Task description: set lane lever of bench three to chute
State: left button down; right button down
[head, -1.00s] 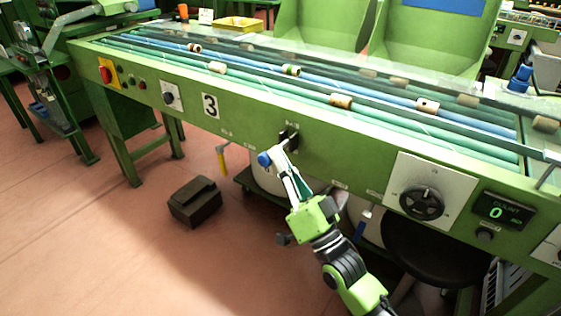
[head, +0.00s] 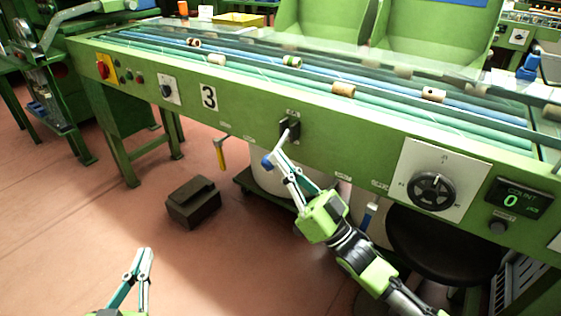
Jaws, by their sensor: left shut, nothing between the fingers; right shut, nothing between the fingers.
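A lever with a blue knob (head: 267,160) sticks out, tilted down and to the left, from a black plate (head: 289,127) on the front panel. My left gripper (head: 146,252) is shut and empty, low at the left above the floor.
A yellow handle (head: 221,153) and a blue handle (head: 368,216) hang under the panel. A rotary dial (head: 431,190) and a count display (head: 518,199) reading 0 are at the right. A dark box (head: 193,203) stands on the floor, and a dark round stool (head: 445,245) at the right.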

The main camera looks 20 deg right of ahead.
pick_arm(q)
jog(key=shift+r, duration=0.35)
pick_arm(e)
jog(key=shift+w+d+f, duration=0.1)
jog(key=shift+d+f, duration=0.05)
jog(key=shift+f, duration=0.25)
pick_arm(q)
jog(key=shift+d, duration=0.1)
pick_arm(e)
jog(key=shift+f, duration=0.1)
jog(key=v, duration=1.2)
